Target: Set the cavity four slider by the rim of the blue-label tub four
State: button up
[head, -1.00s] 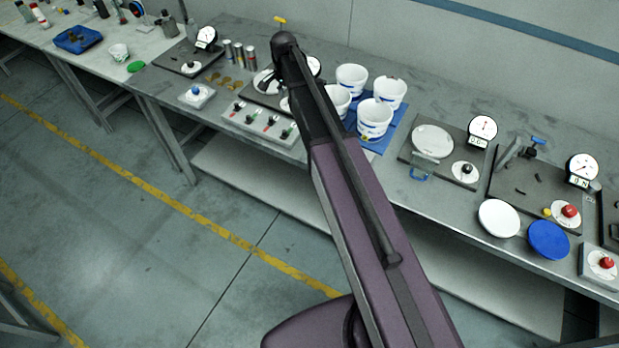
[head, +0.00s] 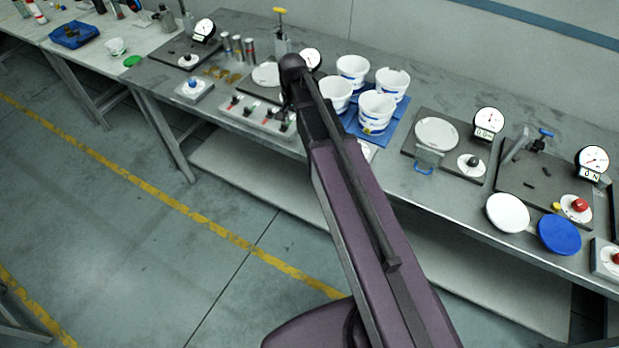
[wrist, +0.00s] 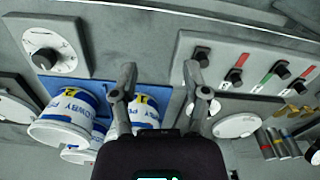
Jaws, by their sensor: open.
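A grey panel with several black-knobbed sliders, some in red or green slots, shows in the head view (head: 250,117) left of my arm and in the wrist view (wrist: 254,50). Its end knob nearest the tubs (wrist: 202,56) is beside the right fingertip; I cannot tell whether they touch. Numbers on the panel are unreadable. Several white blue-label tubs (head: 377,108) stand on a blue mat (head: 398,124); in the wrist view they are at lower left, with yellow marks on the labels. My gripper (wrist: 160,78) is open, with nothing visible between its fingers. The head view hides it behind my arm.
A white dial with a black knob (wrist: 50,46) lies near the tubs. Metal cylinders (head: 238,46), a dial gauge (head: 310,60) and a round white plate (head: 267,75) are behind the panel. More gauges and a blue disc (head: 559,235) are at right.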

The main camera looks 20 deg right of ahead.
jog(key=s+f+n+b, duration=0.3)
jog(key=s+f+b, duration=0.1)
jog(key=s, duration=0.4)
jog(key=s+f+n+b, duration=0.3)
jog(key=s+f, duration=0.1)
jog(key=s, duration=0.4)
jog(key=shift+f+n+b, duration=0.15)
jog(key=shift+n+b, duration=0.2)
jog(key=shift+n, duration=0.05)
dwell(2.3)
